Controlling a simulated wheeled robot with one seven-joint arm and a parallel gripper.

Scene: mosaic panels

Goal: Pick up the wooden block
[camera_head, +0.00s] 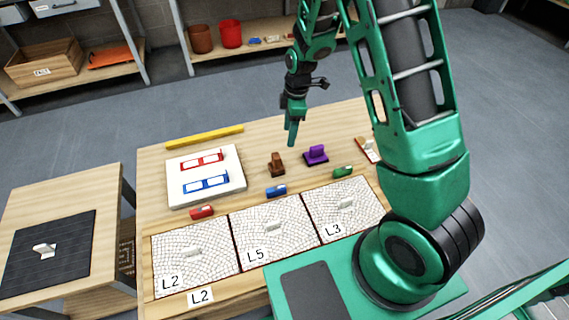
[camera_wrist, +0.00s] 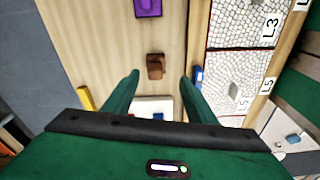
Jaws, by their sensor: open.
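The wooden block (camera_head: 277,163) is a small brown piece with a raised part, standing on the wooden table (camera_head: 150,220) between the white board and a purple block. In the wrist view the wooden block (camera_wrist: 156,66) lies ahead of my fingers, roughly centred between them in line. My gripper (camera_head: 291,138) hangs above the table, behind and a little right of the block in the head view. In the wrist view my gripper (camera_wrist: 158,82) has its green fingers spread wide, with nothing held between them.
A purple block (camera_head: 316,154) stands right of the wooden block. Blue (camera_head: 276,191), red (camera_head: 202,212) and green (camera_head: 343,172) pieces lie nearer the mosaic panels (camera_head: 271,235). A white board (camera_head: 206,175) and yellow bar (camera_head: 205,137) are left.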

